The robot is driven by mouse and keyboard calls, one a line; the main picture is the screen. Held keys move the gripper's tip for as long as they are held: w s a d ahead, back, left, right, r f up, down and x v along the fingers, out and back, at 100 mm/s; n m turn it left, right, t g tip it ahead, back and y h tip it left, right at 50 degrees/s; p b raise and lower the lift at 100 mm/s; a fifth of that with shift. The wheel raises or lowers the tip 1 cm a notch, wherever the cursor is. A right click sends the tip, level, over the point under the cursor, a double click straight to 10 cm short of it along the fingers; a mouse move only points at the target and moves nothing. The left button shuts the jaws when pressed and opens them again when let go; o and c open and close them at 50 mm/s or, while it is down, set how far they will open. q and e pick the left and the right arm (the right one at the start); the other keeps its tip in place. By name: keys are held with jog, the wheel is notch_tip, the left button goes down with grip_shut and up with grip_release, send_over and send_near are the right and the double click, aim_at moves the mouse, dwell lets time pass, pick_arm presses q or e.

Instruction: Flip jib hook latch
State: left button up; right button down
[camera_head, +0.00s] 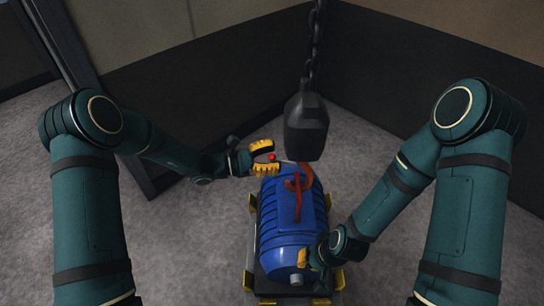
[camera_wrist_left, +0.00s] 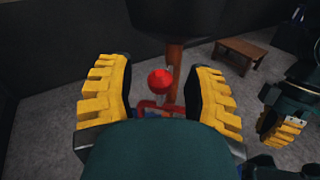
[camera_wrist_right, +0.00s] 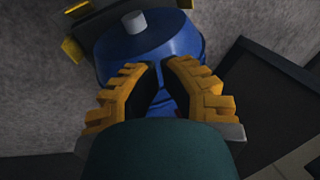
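The dark hook block (camera_head: 305,128) hangs from a chain, with an orange-brown hook (camera_head: 304,176) below it. The hook also shows in the left wrist view (camera_wrist_left: 174,75). A small red ball-shaped knob (camera_head: 271,156) sits beside the hook, probably the latch's. My left gripper (camera_head: 265,158) is open. In the left wrist view the knob (camera_wrist_left: 160,80) lies between its spread fingers, with visible gaps on both sides. My right gripper (camera_wrist_right: 160,66) is nearly closed, with only a narrow gap between its tips, over the blue casting's near end. I see nothing held in it.
The blue ribbed casting (camera_head: 280,235) with a red handle (camera_head: 297,190) lies under the hook on a dark stand with yellow corners (camera_head: 264,291). A small wooden bench (camera_wrist_left: 240,51) stands away to the right. Dark walls close off the back. Grey floor is clear around the stand.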

pick_arm(q)
grip_shut()
jog(key=r+y+p, duration=0.1)
jog(key=p, duration=0.1)
jog(key=shift+d+r+g+y+p, duration=0.3)
jog(key=shift+r+y+p, duration=0.05)
jog(key=shift+y, duration=0.05)
jog(key=shift+d+r+m+y+p, duration=0.15)
jog(key=shift+d+m+y+p, duration=0.25)
jog(key=shift+y+p, duration=0.3)
grip_release()
jog(key=shift+a, duration=0.1)
jog(key=v, duration=1.2)
jog(key=shift+w+r, duration=0.1)
jog(key=shift+r, duration=0.05)
